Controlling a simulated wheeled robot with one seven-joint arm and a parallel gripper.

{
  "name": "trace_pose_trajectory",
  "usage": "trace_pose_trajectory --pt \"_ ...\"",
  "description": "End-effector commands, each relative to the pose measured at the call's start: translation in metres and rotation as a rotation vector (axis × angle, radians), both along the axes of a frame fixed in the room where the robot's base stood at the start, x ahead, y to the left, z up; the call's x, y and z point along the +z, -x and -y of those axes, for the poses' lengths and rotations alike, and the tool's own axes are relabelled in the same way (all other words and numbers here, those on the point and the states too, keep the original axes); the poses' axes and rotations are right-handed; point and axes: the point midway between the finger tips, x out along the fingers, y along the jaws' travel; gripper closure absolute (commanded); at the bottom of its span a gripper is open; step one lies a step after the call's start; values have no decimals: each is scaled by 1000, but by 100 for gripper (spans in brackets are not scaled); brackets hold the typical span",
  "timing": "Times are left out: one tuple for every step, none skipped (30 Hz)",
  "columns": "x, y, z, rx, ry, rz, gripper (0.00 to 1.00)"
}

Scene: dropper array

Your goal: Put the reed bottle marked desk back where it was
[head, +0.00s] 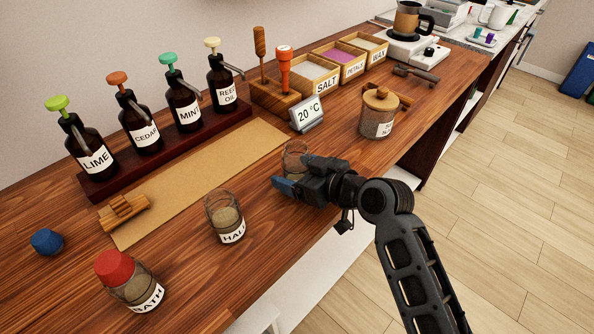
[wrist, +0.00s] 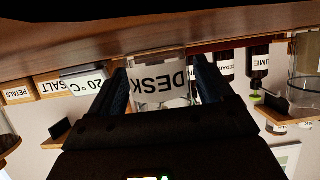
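The clear glass bottle (head: 294,155) is by my gripper, on the bare wood just right of the tan mat. Its white label, marked DESK, shows in the wrist view (wrist: 160,76), where the picture is upside down. My gripper (head: 290,180) points left across the table at the bottle. In the wrist view the bottle sits between my two fingers (wrist: 160,88). Its sides come close to both fingers, and I cannot tell whether they press on it. No lift off the table is clear. The near finger and gripper body hide its lower part in the head view.
Bottles marked HALL (head: 225,218) and BATH (head: 130,280), the latter red-capped, stand in front. A blue cap (head: 46,241) and wooden block (head: 124,212) lie left. A pump rack (head: 165,155), temperature display (head: 307,115) and lidded jar (head: 378,113) stand behind. The tan mat (head: 200,180) is mostly clear.

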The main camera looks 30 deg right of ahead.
Motion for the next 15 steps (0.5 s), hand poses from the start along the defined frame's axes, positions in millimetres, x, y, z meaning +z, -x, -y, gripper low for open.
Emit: trace_pose_trajectory --pt "0 0 0 0 0 0 14" --pt "0 0 0 0 0 0 11" --pt "0 0 0 0 0 0 8" --pt "0 0 0 0 0 0 8" --pt "0 0 0 0 0 0 8" --pt "0 0 0 0 0 0 8" --pt "0 0 0 0 0 0 8" --pt "0 0 0 0 0 0 8" --pt "0 0 0 0 0 0 8" --pt "1 0 0 0 0 0 8" --pt "2 0 0 0 0 0 8" --pt "3 0 0 0 0 0 8" --pt "5 0 0 0 0 0 8" --pt "4 2 1 0 -1 0 8" --pt "5 7 2 -1 -1 2 8"
